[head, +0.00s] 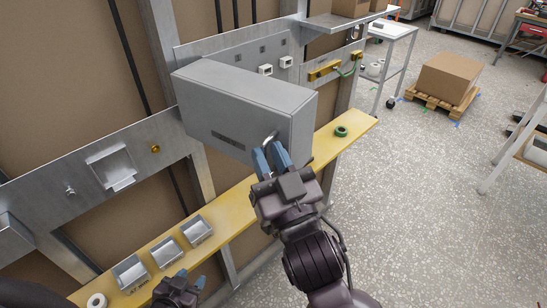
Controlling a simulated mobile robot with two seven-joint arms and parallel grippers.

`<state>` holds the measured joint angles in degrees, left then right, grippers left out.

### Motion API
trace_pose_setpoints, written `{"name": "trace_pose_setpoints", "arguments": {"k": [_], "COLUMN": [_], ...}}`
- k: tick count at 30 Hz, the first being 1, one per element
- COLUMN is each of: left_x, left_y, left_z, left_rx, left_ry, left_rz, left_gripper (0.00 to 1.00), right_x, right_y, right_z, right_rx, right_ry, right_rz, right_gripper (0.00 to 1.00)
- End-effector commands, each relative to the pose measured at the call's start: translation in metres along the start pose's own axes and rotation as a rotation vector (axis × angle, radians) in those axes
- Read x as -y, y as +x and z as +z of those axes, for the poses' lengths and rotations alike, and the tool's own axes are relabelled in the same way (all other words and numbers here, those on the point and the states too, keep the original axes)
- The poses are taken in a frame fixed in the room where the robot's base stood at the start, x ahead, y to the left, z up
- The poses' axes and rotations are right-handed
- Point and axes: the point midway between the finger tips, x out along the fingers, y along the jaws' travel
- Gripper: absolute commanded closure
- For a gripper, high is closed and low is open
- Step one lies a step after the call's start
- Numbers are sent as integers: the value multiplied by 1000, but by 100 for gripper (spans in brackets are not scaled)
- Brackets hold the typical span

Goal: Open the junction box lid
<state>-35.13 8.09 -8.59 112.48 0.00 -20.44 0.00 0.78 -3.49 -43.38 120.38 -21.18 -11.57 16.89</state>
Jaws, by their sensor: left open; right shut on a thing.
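The junction box (245,85) is a large grey box fixed to the metal wall rail. Its lid (225,115) is the front face, with a dark label strip and a small metal handle (271,137) near its lower right corner. The lid looks shut against the box. My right gripper (270,157) is shut on the handle with its blue fingertips, which partly hide it. My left gripper (183,286) is open and empty at the bottom of the view, below the grey bins and well apart from the box.
A yellow shelf (233,208) runs below the box, carrying several small grey bins (131,272), a white roll (97,301) and a green tape roll (341,131). A grey shelf (335,22) juts out at upper right. Open floor lies right, with a cardboard box (447,77) on a pallet.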

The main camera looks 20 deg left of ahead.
Motion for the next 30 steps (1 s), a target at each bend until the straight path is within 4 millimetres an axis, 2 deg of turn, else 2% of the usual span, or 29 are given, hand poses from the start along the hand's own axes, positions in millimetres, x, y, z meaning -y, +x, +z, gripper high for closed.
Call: {"name": "trace_pose_setpoints", "arguments": {"k": [5,6,8,20,23,30], "left_x": [0,0,0,0,-1,0], "left_y": [0,0,-1,0,1,7], "left_z": [-1,-1,-1,-1,1,4], "left_rx": [0,-1,-1,-3,-4,-12], "left_ry": [0,0,-1,-1,-2,2], "left_rz": [0,0,0,0,0,-1], "left_gripper": [57,57,57,57,57,57], "right_x": [4,4,4,3,2,0], "right_y": [5,5,5,-1,-13,-59], "right_z": [-5,-5,-5,-4,-4,-2], "right_rx": [-10,-10,-10,-10,-9,-6], "right_ry": [9,9,8,3,4,4], "right_rz": [-7,-7,-7,-5,-4,0], "right_gripper": [100,74,65,65,65,65]}}
